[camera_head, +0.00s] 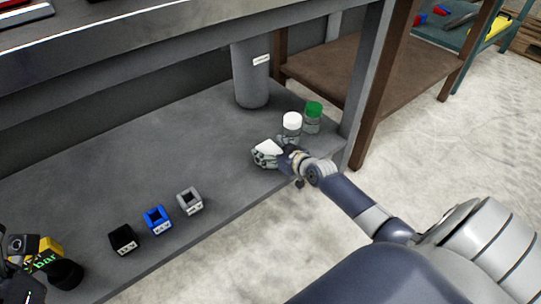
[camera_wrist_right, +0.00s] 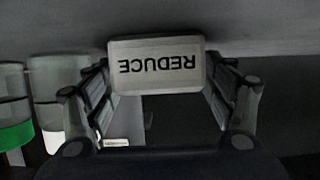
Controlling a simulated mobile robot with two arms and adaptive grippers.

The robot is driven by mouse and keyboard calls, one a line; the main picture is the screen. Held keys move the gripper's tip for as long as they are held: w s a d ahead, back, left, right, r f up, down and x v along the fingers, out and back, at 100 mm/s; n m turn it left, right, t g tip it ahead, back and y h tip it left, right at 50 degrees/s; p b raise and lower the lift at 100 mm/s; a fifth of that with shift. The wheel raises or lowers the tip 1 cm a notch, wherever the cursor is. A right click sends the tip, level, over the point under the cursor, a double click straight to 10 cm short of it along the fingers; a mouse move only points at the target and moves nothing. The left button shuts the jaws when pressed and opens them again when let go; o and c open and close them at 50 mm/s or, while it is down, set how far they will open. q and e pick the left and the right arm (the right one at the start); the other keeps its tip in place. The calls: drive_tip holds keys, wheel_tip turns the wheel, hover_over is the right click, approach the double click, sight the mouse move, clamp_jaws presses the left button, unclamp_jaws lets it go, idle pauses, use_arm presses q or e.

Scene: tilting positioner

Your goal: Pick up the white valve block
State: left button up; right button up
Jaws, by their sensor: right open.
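The white valve block (camera_head: 267,149) is on the grey lower shelf, in the head view partly hidden by my right gripper (camera_head: 268,158). In the right wrist view the block (camera_wrist_right: 158,82) shows a pale face with the upside-down word REDUCE. It lies between the two spread fingers of the right gripper (camera_wrist_right: 160,95), near their tips. The right gripper is open around the block; whether a finger touches it I cannot tell. Dark parts of what looks like my left gripper (camera_head: 14,262) show at the lower left edge, with its jaws unclear.
A white-lidded jar (camera_head: 292,122) and a green-lidded jar (camera_head: 313,112) stand close behind the right gripper. A grey cylinder (camera_head: 251,80) stands farther back. Black (camera_head: 123,240), blue (camera_head: 158,219) and grey (camera_head: 190,200) square blocks sit toward the front left. The shelf's middle is clear.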

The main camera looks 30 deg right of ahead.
drive_tip(key=shift+c, duration=0.3)
drive_tip(key=c, duration=1.3)
drive_tip(key=shift+r, duration=0.2)
drive_tip(key=c, duration=0.4)
drive_tip(key=shift+w+r, duration=0.1)
drive_tip(key=shift+c, duration=0.2)
